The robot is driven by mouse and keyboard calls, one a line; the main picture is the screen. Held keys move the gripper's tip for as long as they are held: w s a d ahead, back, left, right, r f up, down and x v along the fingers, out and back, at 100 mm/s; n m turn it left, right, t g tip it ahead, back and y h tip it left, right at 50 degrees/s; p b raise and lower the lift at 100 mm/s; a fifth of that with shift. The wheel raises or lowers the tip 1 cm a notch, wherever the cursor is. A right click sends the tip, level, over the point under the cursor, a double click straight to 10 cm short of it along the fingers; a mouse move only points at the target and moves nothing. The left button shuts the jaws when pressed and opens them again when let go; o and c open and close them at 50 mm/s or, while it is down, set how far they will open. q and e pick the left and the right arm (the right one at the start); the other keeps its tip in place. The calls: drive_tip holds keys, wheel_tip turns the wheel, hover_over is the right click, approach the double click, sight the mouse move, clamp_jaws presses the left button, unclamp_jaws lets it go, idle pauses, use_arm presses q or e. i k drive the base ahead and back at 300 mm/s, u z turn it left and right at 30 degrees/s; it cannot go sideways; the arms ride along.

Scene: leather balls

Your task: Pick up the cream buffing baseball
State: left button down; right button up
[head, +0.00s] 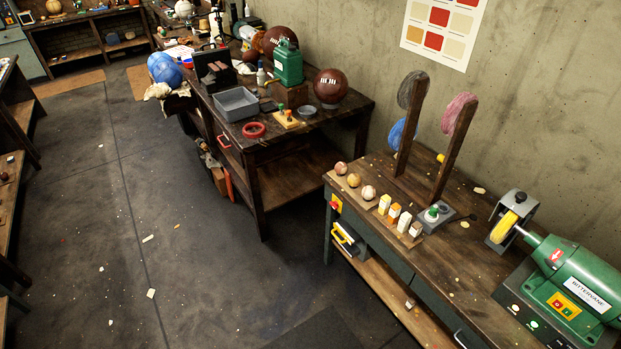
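The nearest one, a pale cream ball (368,192), looks like the cream baseball. Behind it are a yellow-tan ball (354,180) and a reddish-brown and pale ball (340,168). They are too small to make out their stitching. Neither of my grippers is in view.
Several small upright blocks (394,212) continue the row. Two wooden posts (410,125) with coloured rolls rise behind. A green buffing machine (580,285) fills the bench's right end. A cluttered dark workbench (310,125) stands farther back. Open floor (190,255) lies to the left.

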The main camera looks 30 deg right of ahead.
sight(367, 193)
drive_tip(key=u, duration=0.2)
drive_tip(key=i, duration=1.05)
drive_tip(key=z, duration=0.55)
drive_tip(key=i, duration=0.8)
drive_tip(key=z, duration=0.85)
